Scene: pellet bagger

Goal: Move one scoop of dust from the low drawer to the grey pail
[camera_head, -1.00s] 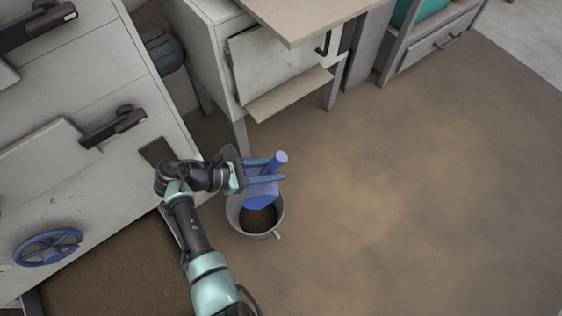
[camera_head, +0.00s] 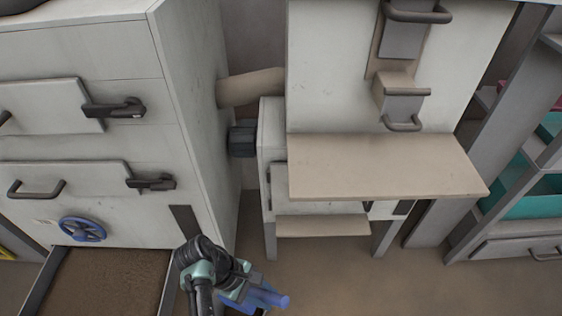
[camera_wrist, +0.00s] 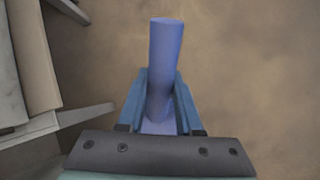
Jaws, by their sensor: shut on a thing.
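My gripper (camera_head: 254,294) is shut on the handle of a blue scoop (camera_head: 275,299) at the bottom of the head view. In the wrist view the blue scoop (camera_wrist: 164,65) stands between the two blue fingers of my gripper (camera_wrist: 160,95); its bowl is mostly hidden behind my gripper. The low drawer (camera_head: 163,284) is pulled open at the lower left and holds a layer of brown dust (camera_head: 108,281). The grey pail does not show in either current view.
A tall grey cabinet (camera_head: 190,90) with handles and a blue handwheel (camera_head: 82,229) stands at left. A bagger with a beige shelf (camera_head: 385,165) stands in the middle. A rack with teal bins (camera_head: 530,190) is at right. Open floor (camera_head: 350,285) lies in front.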

